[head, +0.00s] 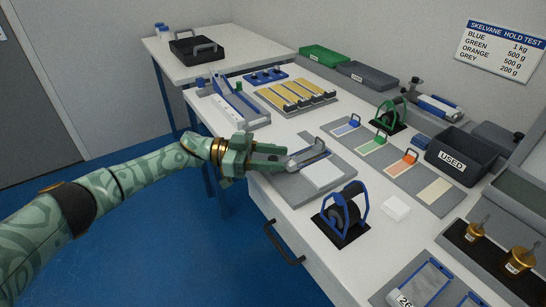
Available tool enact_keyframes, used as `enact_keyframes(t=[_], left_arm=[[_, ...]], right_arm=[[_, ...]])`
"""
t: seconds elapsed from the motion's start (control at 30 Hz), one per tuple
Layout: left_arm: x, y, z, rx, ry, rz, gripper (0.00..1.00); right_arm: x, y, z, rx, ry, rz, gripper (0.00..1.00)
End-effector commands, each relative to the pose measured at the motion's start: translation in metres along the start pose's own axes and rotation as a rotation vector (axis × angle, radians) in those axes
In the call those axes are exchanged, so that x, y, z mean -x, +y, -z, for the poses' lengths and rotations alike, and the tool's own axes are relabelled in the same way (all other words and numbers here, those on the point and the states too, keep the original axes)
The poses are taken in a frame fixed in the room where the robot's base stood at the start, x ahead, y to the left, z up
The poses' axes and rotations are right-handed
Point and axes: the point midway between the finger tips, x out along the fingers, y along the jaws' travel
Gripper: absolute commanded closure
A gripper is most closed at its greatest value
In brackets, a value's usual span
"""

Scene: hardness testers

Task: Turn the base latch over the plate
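A grey base (337,191) lies on the white bench near its front edge, with a pale plate (322,174) on it. A light metal latch bar (306,157) with a dark upright piece lies along the plate's far left side; I cannot make out how far it covers the plate. My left gripper (283,157) comes in from the left, its fingers at the latch's left end. Whether they touch it, and how far apart they are, is too small to tell. My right gripper is out of view.
A blue-framed black roller (343,212) stands to the right of the base, with a white block (396,208) beside it. Behind are coloured sample cards (372,145), a yellow-strip rack (297,95) and a black "USED" bin (458,157). A drawer handle (283,245) sticks out in front.

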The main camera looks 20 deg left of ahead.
Motion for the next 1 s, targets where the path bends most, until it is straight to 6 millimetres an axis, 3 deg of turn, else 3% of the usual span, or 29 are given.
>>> enact_keyframes(t=[0.23, 0.7, 0.83, 1.0], left_arm=[[0.017, 0.000, -0.001, 0.002, -0.002, 0.002, 0.59], [0.135, -0.001, -0.003, 0.002, -0.002, 0.003, 0.59], [0.153, -0.001, -0.003, 0.001, -0.001, 0.001, 0.59], [0.163, -0.001, -0.001, 0.000, 0.000, 0.001, 0.59]], right_arm=[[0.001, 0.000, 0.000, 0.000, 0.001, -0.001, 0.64], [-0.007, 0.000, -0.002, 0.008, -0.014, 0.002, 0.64], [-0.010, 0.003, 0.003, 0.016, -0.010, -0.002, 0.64], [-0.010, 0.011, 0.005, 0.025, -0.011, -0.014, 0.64]])
